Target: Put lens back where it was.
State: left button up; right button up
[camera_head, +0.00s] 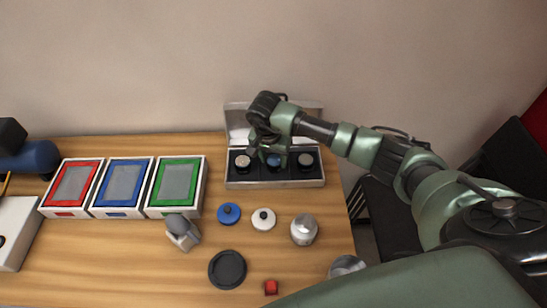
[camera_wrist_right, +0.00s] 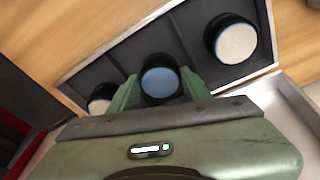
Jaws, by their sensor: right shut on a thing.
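An open grey lens case (camera_head: 234,182) stands against the wall at the back of the table, divided into three compartments. My right gripper (camera_head: 268,157) is over its middle compartment, shut on a dark-rimmed lens with a blue face (camera_head: 273,161). In the right wrist view this lens (camera_wrist_right: 160,80) sits between my two green fingers (camera_wrist_right: 160,90), at the middle compartment. Whether it touches the case floor I cannot tell. Another lens with a pale face (camera_head: 242,161) is in the left compartment, and a third lens (camera_head: 305,160) is in the right one. My left gripper is out of view.
Red (camera_head: 73,184), blue (camera_head: 122,184) and green (camera_head: 174,183) framed trays stand left of the case.

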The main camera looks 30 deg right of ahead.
jog(key=o, duration=1.5)
jog(key=shift+r, duration=0.45)
jog(key=r+b, duration=0.1)
jog(key=r, duration=0.2)
jog(key=a+r+b, duration=0.1)
jog(key=r, duration=0.3)
jog(key=s+r+b, duration=0.1)
jog(key=r+b, duration=0.1)
jog(key=r, duration=0.2)
jog(key=shift+s+a, duration=0.1)
jog(key=shift+a, duration=0.3)
